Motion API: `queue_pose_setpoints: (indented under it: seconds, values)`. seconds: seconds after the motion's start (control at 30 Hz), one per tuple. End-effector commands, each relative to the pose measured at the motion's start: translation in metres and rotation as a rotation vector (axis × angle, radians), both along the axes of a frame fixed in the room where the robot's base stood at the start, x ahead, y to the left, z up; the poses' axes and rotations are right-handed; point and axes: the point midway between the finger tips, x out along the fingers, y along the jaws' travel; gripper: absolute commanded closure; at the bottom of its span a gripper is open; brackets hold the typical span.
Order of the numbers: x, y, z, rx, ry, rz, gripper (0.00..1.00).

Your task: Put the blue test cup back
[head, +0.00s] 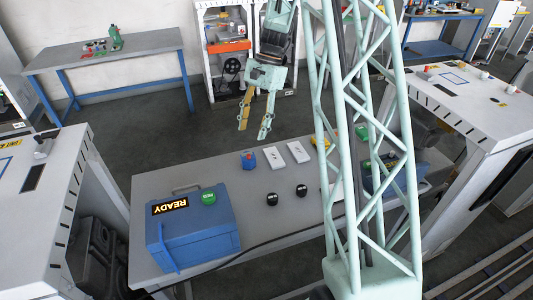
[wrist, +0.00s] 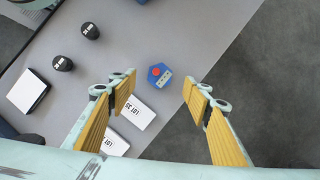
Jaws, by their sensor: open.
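The blue test cup appears to be the small blue many-sided piece with a red spot on top (head: 248,160), standing near the far edge of the grey table. It also shows in the wrist view (wrist: 153,82), between my fingertips in the picture and beyond them. My gripper (head: 254,133) is open and empty, pointing down from above the table's far side. Its two yellow-padded fingers in the wrist view (wrist: 160,88) are wide apart, with no visible contact with the cup.
White labelled blocks (head: 274,157) lie beside the cup, with black round pieces (head: 272,199) nearer. A blue box with a READY display and green button (head: 190,245) stands on the table (head: 150,190) at left. A pale lattice column (head: 350,130) hides part of the right side.

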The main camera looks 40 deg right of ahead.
Motion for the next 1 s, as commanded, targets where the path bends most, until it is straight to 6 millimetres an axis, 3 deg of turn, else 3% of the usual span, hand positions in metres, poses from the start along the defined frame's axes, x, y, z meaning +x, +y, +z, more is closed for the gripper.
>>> queue_pose_setpoints:
  seconds: [0.47, 1.0]
  values:
    - [-0.031, 0.048, 0.085, -0.062, -0.09, 0.17, 0.55]
    - [-0.086, 0.102, 0.166, -0.133, -0.191, 0.372, 0.55]
